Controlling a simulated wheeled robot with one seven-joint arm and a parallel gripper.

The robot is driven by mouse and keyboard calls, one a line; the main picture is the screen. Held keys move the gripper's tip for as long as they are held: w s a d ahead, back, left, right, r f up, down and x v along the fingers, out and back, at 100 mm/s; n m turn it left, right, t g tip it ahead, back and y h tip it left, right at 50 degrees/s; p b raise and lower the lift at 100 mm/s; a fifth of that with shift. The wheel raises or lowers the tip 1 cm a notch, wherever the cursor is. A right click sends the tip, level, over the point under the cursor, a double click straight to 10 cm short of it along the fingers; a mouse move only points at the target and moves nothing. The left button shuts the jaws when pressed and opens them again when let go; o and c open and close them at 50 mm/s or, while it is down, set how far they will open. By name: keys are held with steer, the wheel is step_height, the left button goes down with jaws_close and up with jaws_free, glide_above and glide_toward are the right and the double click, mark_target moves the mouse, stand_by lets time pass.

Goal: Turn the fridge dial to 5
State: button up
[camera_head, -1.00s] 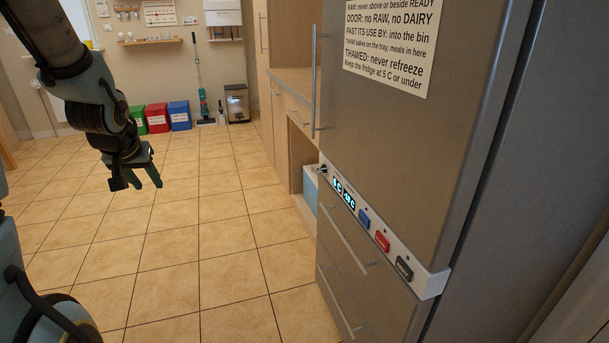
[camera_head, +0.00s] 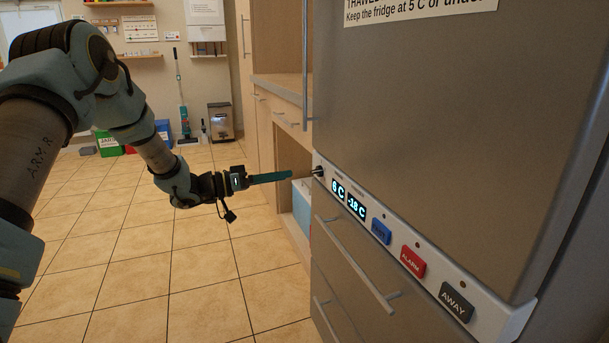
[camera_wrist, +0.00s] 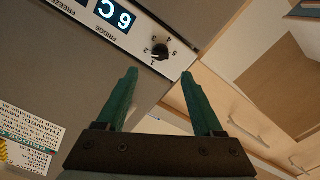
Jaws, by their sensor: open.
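The fridge dial (camera_wrist: 160,51) is a small black knob on the white control strip (camera_head: 440,275), with numbers around it, in the wrist view. In the head view the dial (camera_head: 318,171) shows side-on at the strip's left end. The fridge display (camera_head: 338,190) reads 6 C, and the one beside it reads -18 C. My gripper (camera_head: 290,176) points right toward the dial and is short of it. In the wrist view its two green fingers (camera_wrist: 158,88) are apart with nothing between them, and the dial lies beyond their tips. The dial's exact setting is too small to read surely.
Blue, red (camera_head: 412,261) and dark AWAY (camera_head: 456,301) buttons sit along the strip to the right. Drawer handles (camera_head: 360,265) stick out below. A wooden cabinet with an open niche (camera_head: 290,185) stands left of the fridge. The tiled floor (camera_head: 130,260) is clear.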

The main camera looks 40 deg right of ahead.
mark_target(316, 171)
steer(key=x, duration=0.8)
steer(key=shift+s+d, duration=0.1)
jaws_close()
stand_by(0.4)
